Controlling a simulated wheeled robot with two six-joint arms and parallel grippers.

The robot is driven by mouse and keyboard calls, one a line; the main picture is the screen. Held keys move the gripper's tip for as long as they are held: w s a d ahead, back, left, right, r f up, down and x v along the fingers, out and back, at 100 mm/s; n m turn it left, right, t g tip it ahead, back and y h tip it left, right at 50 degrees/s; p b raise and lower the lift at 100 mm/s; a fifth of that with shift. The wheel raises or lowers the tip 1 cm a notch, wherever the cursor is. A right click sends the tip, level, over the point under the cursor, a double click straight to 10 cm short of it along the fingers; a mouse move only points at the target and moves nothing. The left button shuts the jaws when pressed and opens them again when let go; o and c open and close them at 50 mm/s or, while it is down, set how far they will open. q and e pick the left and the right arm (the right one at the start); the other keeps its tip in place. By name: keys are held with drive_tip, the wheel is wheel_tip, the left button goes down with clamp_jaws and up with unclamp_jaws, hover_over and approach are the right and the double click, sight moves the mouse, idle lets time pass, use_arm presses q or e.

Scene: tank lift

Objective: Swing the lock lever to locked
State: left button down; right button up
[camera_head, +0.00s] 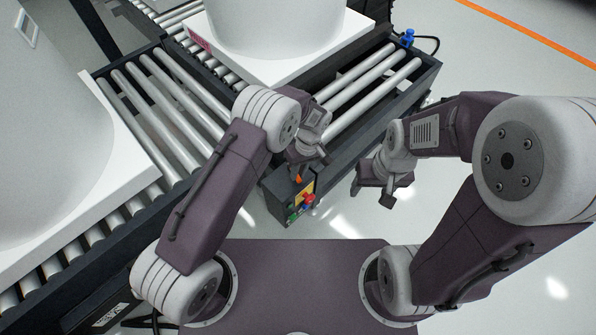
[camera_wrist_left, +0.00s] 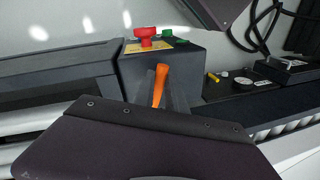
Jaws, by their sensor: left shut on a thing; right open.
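The orange lock lever (camera_wrist_left: 159,85) stands almost upright beside the dark control box in the left wrist view, leaning slightly right at its top. Its lower part is hidden by the gripper. In the head view only its small orange tip (camera_head: 298,179) shows at the conveyor's near corner. My left gripper (camera_head: 303,168) reaches down there and is shut on the lever. My right gripper (camera_head: 372,194) is open and empty, apart from the conveyor over the floor at the right.
The control box (camera_head: 281,198) carries a red button (camera_wrist_left: 146,37) and a green button (camera_wrist_left: 175,40). A large white tank (camera_head: 280,25) on a white base stands on the rollers behind. Another white tank (camera_head: 40,130) is at the left. Floor at the right is clear.

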use_arm(q)
drive_tip(key=c, duration=1.4)
unclamp_jaws()
drive_tip(key=shift+o, duration=0.2)
wheel_tip(320, 180, up, 9)
drive_tip(key=d+p, duration=0.1)
drive_tip(key=p, duration=0.2)
drive_tip(key=shift+w+d, duration=0.3)
drive_tip(key=shift+w, duration=0.15)
